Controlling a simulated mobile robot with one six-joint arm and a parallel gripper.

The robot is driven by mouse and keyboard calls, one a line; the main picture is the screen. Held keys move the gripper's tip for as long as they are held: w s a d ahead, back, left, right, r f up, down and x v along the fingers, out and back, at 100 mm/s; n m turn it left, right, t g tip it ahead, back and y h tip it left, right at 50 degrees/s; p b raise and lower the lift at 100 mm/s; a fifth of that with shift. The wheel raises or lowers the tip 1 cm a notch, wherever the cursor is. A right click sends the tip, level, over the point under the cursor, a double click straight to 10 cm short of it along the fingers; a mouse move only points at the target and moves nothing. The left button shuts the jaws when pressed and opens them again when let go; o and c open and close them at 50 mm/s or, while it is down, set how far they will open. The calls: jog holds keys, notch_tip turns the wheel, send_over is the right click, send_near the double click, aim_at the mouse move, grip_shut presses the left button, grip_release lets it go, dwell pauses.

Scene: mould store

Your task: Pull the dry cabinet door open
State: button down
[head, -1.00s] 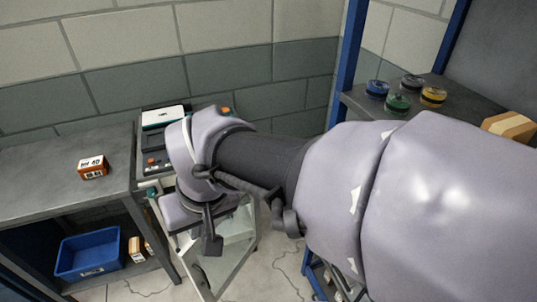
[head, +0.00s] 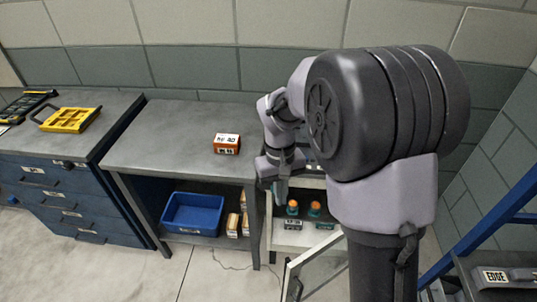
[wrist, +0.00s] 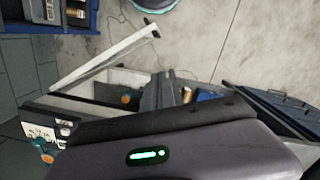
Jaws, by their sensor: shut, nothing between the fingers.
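The dry cabinet (head: 270,232) stands low at the right end of the grey bench, partly hidden by my arm. Its white-framed glass door (head: 291,272) stands well open, swung out toward the front. In the wrist view the door (wrist: 104,58) slants out from the cabinet, with a dark handle near its far end. Two orange-capped bottles (head: 314,209) stand inside on a pale shelf. My gripper (head: 281,192) points down at the left of the cabinet opening, apart from the door's free end. Its fingers (wrist: 163,90) are shut and empty.
The grey bench (head: 175,150) carries an orange-brown box (head: 227,144). A blue bin (head: 192,213) and small boxes sit on its lower shelf. A blue drawer unit (head: 70,195) stands at the left. Floor in front is clear. A blue rack (head: 470,240) is at the right.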

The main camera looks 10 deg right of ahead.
notch_tip(320, 180, down, 16)
jog(key=w+d+n+g+h, duration=0.1)
jog(key=w+n+g, duration=0.1)
jog(key=w+g, duration=0.1)
jog(key=s+d+f+b, duration=0.3)
jog(key=s+f+b, duration=0.2)
jog(key=s+f, duration=0.3)
notch_tip(320, 180, down, 2)
jog(key=shift+f+n, duration=0.15)
jog(key=shift+n, duration=0.25)
jog(key=shift+s+d, duration=0.1)
